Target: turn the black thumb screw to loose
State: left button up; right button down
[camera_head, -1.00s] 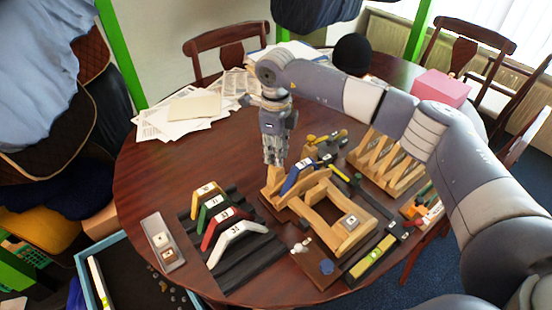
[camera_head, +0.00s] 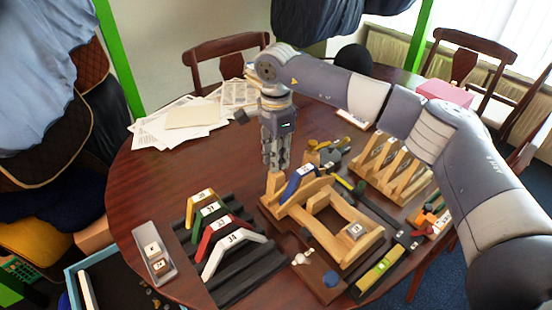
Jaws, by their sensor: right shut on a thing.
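My right gripper (camera_head: 275,166) points straight down at the back left end of the wooden frame (camera_head: 345,205). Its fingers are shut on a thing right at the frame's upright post. The black thumb screw cannot be made out; it is probably what sits between the fingers, which hide that spot. A blue arched piece (camera_head: 299,182) with a white label lies across the frame, just right of the gripper. My left gripper is not in view.
A black grooved rack (camera_head: 240,284) holds white, red, green and yellow-tan arches. A grey tray (camera_head: 155,256) with small blocks stands left of it. Wooden zigzag racks (camera_head: 385,170) stand right.

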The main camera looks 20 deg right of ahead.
jog(key=shift+w+r+n, duration=0.1)
jog(key=shift+r+n, duration=0.05)
jog(key=shift+n, duration=0.35)
jog(key=c, duration=1.4)
grip_release()
notch_tip(320, 180, up, 12)
jog(key=shift+f, duration=0.1)
